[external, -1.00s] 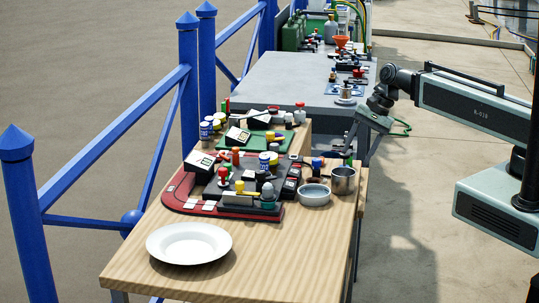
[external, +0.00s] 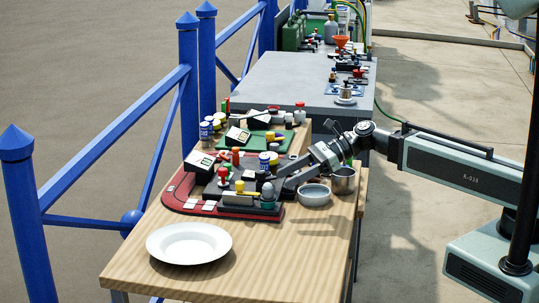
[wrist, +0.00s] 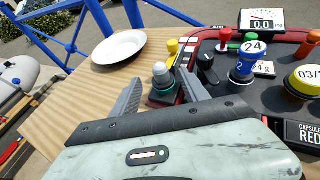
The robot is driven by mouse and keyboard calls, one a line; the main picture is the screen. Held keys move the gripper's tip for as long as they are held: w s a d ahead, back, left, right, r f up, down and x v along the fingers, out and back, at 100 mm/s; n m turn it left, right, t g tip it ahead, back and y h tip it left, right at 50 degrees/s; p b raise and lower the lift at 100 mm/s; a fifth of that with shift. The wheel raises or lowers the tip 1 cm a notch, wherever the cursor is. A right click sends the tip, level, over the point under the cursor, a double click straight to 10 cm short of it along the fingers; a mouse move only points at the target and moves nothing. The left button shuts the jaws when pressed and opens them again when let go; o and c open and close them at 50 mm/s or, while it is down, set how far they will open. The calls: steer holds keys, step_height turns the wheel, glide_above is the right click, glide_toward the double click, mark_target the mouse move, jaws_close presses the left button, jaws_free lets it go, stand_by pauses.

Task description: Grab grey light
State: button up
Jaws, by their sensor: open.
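The grey light (wrist: 161,75) has a grey domed top on a dark teal base and stands at the corner of the red-edged panel. In the external view the grey light (external: 268,189) is at the panel's near right corner. My gripper (wrist: 160,83) is open, with one finger on each side of the light in the wrist view. I cannot tell how far the fingertips reach around it. In the external view my gripper (external: 284,187) comes in from the right, just beside the light.
A dark panel with a red rim (external: 185,192) carries several knobs, including a yellow one (wrist: 172,46) and a blue one (wrist: 242,68). A white plate (external: 188,243) lies on the wooden table. A metal bowl (external: 314,195) and a cup (external: 344,181) stand close under my arm.

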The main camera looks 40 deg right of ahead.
mark_target(273, 196)
steer(key=x, duration=0.2)
steer(key=b+x, duration=0.1)
steer(key=x, duration=0.1)
steer(key=b+x, duration=0.1)
steer(key=shift+w+a+f, duration=0.15)
steer(key=shift+a+f, duration=0.1)
steer(key=shift+f, duration=0.2)
steer(key=shift+r, duration=0.1)
jaws_close()
